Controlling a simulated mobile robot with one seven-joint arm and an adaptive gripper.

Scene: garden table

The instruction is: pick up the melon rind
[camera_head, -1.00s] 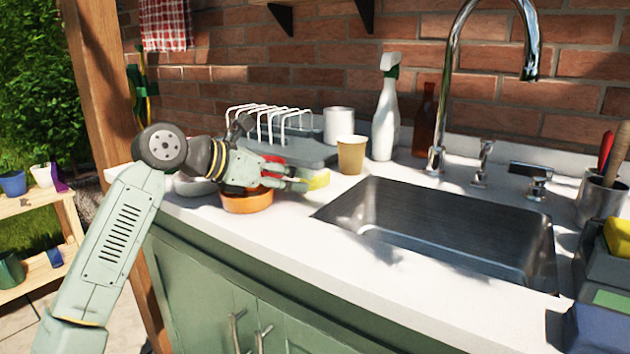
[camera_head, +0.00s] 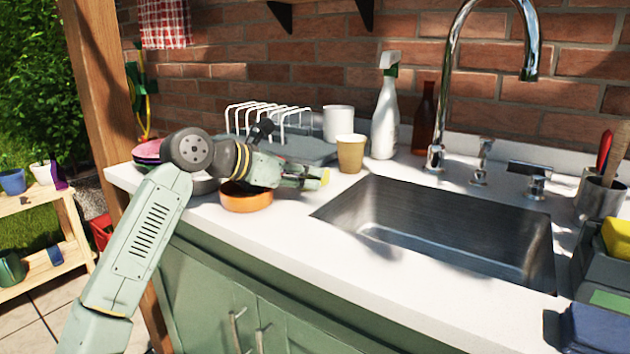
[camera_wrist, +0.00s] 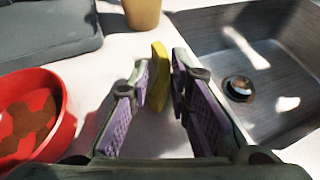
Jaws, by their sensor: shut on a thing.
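The melon rind, a curved yellow piece, shows at my gripper's tip in the head view (camera_head: 324,176) and upright between the fingers in the wrist view (camera_wrist: 159,76). My gripper (camera_wrist: 168,80) is shut on it, with the purple-padded fingers on either side. In the head view my gripper (camera_head: 318,178) is over the white counter, left of the sink, and hides part of the rind. I cannot tell whether the rind is clear of the counter.
An orange-red bowl (camera_head: 246,203) with brownish patches inside stands left of my gripper. A tan cup (camera_head: 351,155) and a grey drying mat with a white rack (camera_head: 268,118) are behind. The sink (camera_head: 440,230) is open to the right.

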